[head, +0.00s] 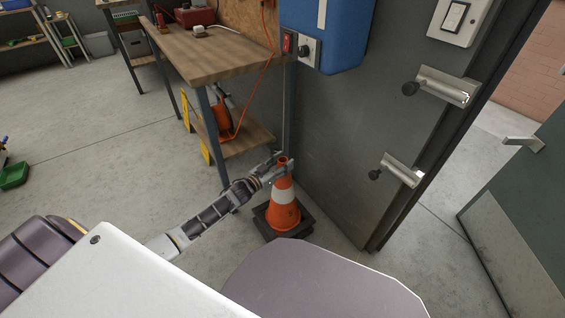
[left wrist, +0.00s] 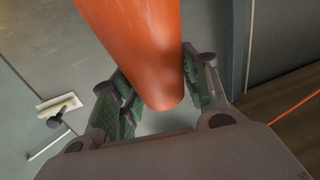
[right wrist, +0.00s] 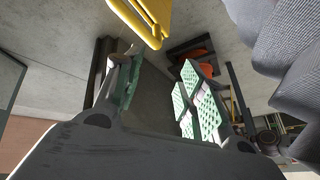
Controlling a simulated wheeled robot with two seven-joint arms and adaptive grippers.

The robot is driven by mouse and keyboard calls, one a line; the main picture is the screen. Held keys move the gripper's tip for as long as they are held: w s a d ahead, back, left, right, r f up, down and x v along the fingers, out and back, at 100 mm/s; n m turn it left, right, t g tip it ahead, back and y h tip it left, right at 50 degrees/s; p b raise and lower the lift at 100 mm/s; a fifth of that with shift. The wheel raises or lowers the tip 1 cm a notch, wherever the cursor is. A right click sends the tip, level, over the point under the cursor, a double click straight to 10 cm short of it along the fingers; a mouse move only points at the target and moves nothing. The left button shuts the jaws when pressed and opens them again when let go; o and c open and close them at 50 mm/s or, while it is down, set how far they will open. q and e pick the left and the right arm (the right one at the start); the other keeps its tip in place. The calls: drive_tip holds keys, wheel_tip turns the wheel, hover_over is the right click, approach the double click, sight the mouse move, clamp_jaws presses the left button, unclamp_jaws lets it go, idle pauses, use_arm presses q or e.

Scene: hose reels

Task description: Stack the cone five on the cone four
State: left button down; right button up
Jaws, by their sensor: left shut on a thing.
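An orange cone (head: 284,215) with a white band and dark square base stands upright by the grey wall in the head view. The base looks layered, but I cannot tell whether a second cone is under it. No number is readable on it. My left gripper (head: 275,172) is at the cone's narrow top, shut on it. In the left wrist view the orange cone (left wrist: 140,50) lies between the fingers of the left gripper (left wrist: 160,100). My right gripper (right wrist: 160,95) is open and empty in the right wrist view; it does not show in the head view.
A wooden workbench (head: 205,58) with a lower shelf (head: 245,140) stands left of the cone. An orange hose reel (head: 222,122) and cable are there. A door frame and door (head: 525,220) are on the right. A yellow part (right wrist: 145,20) shows near my right gripper.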

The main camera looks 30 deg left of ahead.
use_arm(q)
drive_tip(key=shift+w+f+b, duration=0.1)
drive_tip(key=shift+f+b, duration=0.2)
drive_tip(key=shift+f, duration=0.15)
drive_tip(key=shift+f+b, duration=1.3)
drive_tip(key=shift+f, duration=0.8)
use_arm(e)
drive_tip(key=shift+t+y, duration=0.4)
drive_tip(key=shift+t, duration=0.1)
drive_tip(key=shift+w+a+f, duration=0.1)
drive_tip(key=shift+a+f, duration=0.15)
drive_tip(key=shift+f, duration=0.55)
drive_tip(key=shift+w+a+f, duration=0.1)
drive_tip(key=shift+a+f, duration=0.15)
drive_tip(key=shift+f, duration=0.5)
drive_tip(key=shift+w+a+f, duration=0.1)
drive_tip(key=shift+a+f, duration=0.15)
drive_tip(key=shift+f, duration=0.55)
use_arm(q)
drive_tip(key=shift+f, duration=0.15)
use_arm(e)
drive_tip(key=shift+w, duration=0.15)
use_arm(q)
drive_tip(key=shift+f, duration=0.1)
use_arm(e)
drive_tip(key=shift+w+r, duration=0.2)
drive_tip(key=shift+w, duration=0.05)
